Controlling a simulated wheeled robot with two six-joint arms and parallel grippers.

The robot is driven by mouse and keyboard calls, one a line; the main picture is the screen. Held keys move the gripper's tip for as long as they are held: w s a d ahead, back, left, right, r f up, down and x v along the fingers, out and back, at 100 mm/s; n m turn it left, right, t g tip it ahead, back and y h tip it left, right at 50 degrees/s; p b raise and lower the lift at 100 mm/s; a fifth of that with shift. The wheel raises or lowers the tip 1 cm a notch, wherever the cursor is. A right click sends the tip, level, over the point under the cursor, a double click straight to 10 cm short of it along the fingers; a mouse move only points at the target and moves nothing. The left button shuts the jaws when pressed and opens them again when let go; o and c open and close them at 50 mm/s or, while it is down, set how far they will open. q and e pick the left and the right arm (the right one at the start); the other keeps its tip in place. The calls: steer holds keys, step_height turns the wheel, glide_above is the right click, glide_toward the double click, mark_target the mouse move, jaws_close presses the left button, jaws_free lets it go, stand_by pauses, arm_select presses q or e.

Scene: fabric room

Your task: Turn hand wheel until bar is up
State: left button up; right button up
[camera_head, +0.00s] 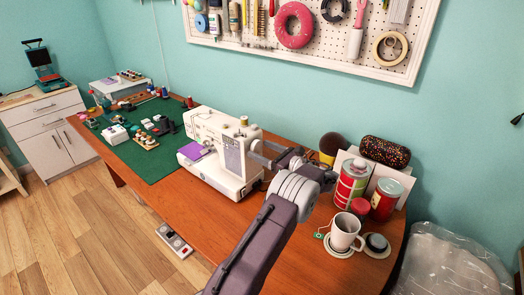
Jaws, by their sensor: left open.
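The white sewing machine (208,125) stands on the wooden table, its needle end towards the left. A small purple cloth (191,151) lies at its needle end. My left arm comes in from the bottom middle, and my left gripper (262,152) is open at the machine's right end, where the hand wheel sits. The gripper and wrist cover the hand wheel, so I cannot tell whether the fingers touch it. The needle bar is too small to make out, so its height cannot be told. My right gripper is not in view.
A white mug (344,232), a red and green can (350,183), a red tin (385,199) and a dark patterned case (386,151) stand right of my wrist. A green mat (157,163) with sewing supplies covers the left. A foot pedal (174,240) lies below the table's front edge.

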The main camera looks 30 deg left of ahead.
arm_select(q)
steer(key=shift+a, duration=0.25)
steer(key=c, duration=1.4)
steer(key=shift+o, duration=0.2)
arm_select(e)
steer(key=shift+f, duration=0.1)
